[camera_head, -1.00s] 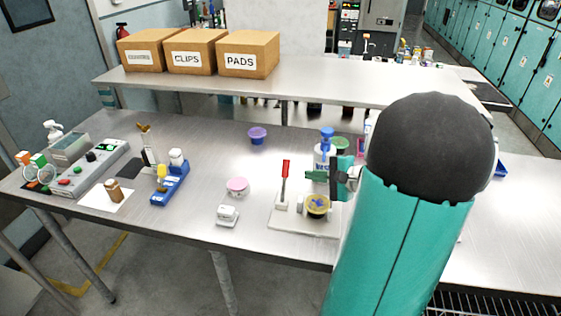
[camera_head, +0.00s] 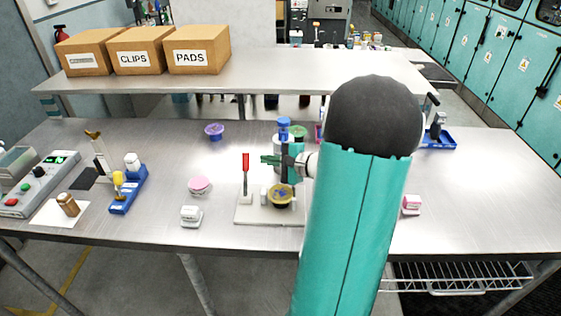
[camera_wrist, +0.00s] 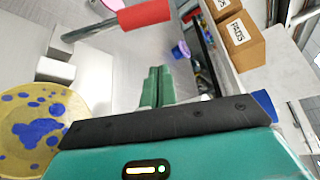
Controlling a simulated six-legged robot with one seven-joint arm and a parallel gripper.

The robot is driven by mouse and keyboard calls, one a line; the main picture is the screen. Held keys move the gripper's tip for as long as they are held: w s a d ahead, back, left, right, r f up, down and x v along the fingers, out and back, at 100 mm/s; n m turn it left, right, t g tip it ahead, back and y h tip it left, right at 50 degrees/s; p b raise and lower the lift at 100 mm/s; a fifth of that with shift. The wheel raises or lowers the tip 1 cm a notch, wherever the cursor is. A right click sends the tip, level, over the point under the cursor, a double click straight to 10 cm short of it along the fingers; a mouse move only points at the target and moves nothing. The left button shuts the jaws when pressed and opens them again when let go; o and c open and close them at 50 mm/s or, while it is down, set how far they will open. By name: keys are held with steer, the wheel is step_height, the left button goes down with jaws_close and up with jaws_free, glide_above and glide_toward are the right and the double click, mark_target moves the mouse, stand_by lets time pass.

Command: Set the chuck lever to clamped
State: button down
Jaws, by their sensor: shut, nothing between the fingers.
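The chuck lever (camera_head: 245,163) has a red grip on a thin metal stem and stands upright from a white block on a pale base plate (camera_head: 250,217). The chuck (camera_head: 280,196), a dark round body with a yellow, blue-spotted face, sits right of it. My gripper (camera_head: 268,160) is just right of the lever's grip, apart from it. In the wrist view my green fingers (camera_wrist: 157,88) are shut with nothing between them. The red grip (camera_wrist: 145,14) is ahead and above them there, and the spotted face (camera_wrist: 35,125) is at lower left.
A blue-topped container (camera_head: 284,128) stands just behind my gripper. A white block (camera_head: 191,216) and a pink-lidded tub (camera_head: 200,186) are left of the plate. A purple tub (camera_head: 214,131) lies farther back. Boxes (camera_head: 140,50) line the rear shelf. The table at right is mostly clear.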

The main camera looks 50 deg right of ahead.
mark_target(246, 173)
steer(key=x, duration=0.3)
steer(key=shift+a, duration=0.1)
steer(key=shift+s+a+r, duration=0.35)
steer(key=shift+a+r, duration=0.15)
steer(key=shift+a, duration=0.3)
steer(key=shift+s+a+r, duration=0.35)
steer(key=shift+a+r, duration=0.2)
steer(key=shift+a, duration=0.25)
steer(key=shift+w, duration=0.1)
